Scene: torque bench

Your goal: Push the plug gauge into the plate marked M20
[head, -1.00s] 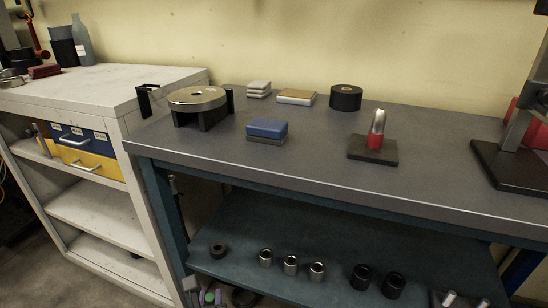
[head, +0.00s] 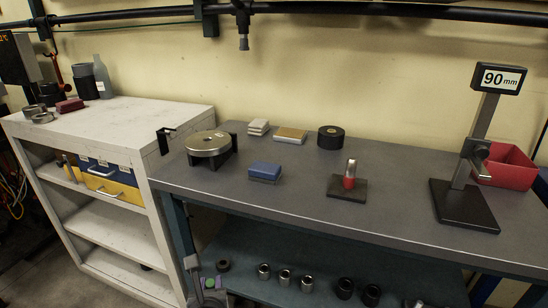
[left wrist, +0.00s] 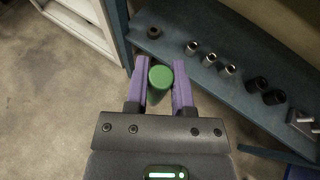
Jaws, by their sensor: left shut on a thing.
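My left gripper (head: 208,284) is low in front of the bench's left end, below the bench top. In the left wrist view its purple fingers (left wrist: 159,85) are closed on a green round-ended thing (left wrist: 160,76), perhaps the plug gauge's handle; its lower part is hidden. A round steel plate (head: 208,141) lies on a black stand at the left of the bench top. I cannot read an M20 mark on it. A silver piece with a red base (head: 349,174) stands upright on a dark block. My right gripper is not in view.
A blue block (head: 265,170), small pale blocks (head: 258,127) and a black ring (head: 331,137) are on the bench. A height stand reading 90 mm (head: 500,78) and a red bin (head: 505,165) are at the right. Several sockets (head: 284,277) stand on the lower shelf. Bare bench shows near its front edge.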

